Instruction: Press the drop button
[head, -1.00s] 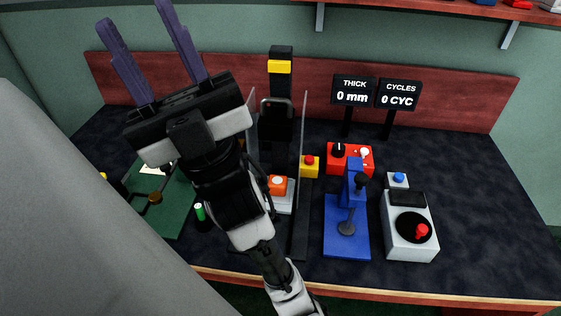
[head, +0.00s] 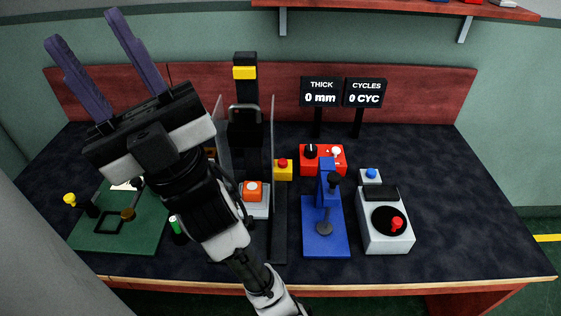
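No button has a readable "drop" label. A yellow box with a red button (head: 283,163) stands just right of a black tower (head: 245,100) with a yellow block at its top. A small white box with a blue button (head: 371,174) is farther right. An orange block with a pale round top (head: 252,188) sits on a light base between two clear panels, partly behind my arm. My gripper (head: 84,28) is raised at upper left, its two purple fingers apart with nothing between them. It is well away from all the buttons.
A blue stand (head: 325,235), a red box with knobs (head: 323,157) and a grey device with a red knob (head: 387,228) are on the dark bench. Two display signs (head: 342,92) stand behind. A green board (head: 108,222) lies left. The bench's right end is clear.

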